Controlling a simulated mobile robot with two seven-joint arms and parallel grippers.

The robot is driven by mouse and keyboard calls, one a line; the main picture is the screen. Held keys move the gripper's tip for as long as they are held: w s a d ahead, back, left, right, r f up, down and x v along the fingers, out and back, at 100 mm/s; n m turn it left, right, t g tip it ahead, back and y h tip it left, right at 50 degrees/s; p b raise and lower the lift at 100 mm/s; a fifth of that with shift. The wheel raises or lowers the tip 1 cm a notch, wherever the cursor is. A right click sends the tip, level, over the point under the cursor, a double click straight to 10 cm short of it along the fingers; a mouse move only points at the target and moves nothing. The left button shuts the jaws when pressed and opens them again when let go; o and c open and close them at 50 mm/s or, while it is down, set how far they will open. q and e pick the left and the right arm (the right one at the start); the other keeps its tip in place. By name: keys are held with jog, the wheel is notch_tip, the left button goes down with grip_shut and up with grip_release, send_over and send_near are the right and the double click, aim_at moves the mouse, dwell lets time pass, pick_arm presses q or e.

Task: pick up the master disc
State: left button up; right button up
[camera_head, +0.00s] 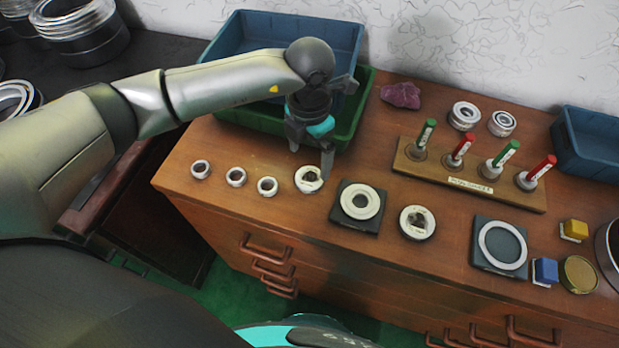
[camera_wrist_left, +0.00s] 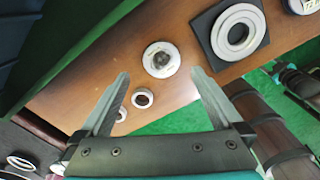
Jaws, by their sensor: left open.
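No readable label marks the master disc. A white-rimmed disc with a patterned centre (camera_head: 308,179) lies flat on the wooden cabinet top; it also shows in the left wrist view (camera_wrist_left: 161,59). A similar disc (camera_head: 417,222) lies further right. My left gripper (camera_head: 311,157) is open and empty, pointing down above and just behind the nearer disc. In the left wrist view the fingers (camera_wrist_left: 161,77) are spread, with that disc ahead of the gap between their tips. My right gripper is not in view.
Several small rings (camera_head: 236,177) lie left of the disc. A light ring on a black square pad (camera_head: 345,222) is close on its right. Behind my gripper stand a green tray (camera_head: 361,110) and a blue bin (camera_head: 240,35). A wooden rack (camera_head: 470,187) holds red and green handled gauges.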

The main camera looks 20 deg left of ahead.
aim_at(310, 177)
pick_arm(q)
jog(key=shift+s+f+b, duration=0.15)
jog(key=shift+f+b, duration=0.25)
jog(key=shift+f, duration=2.75)
jog(key=shift+r, duration=0.1)
grip_shut()
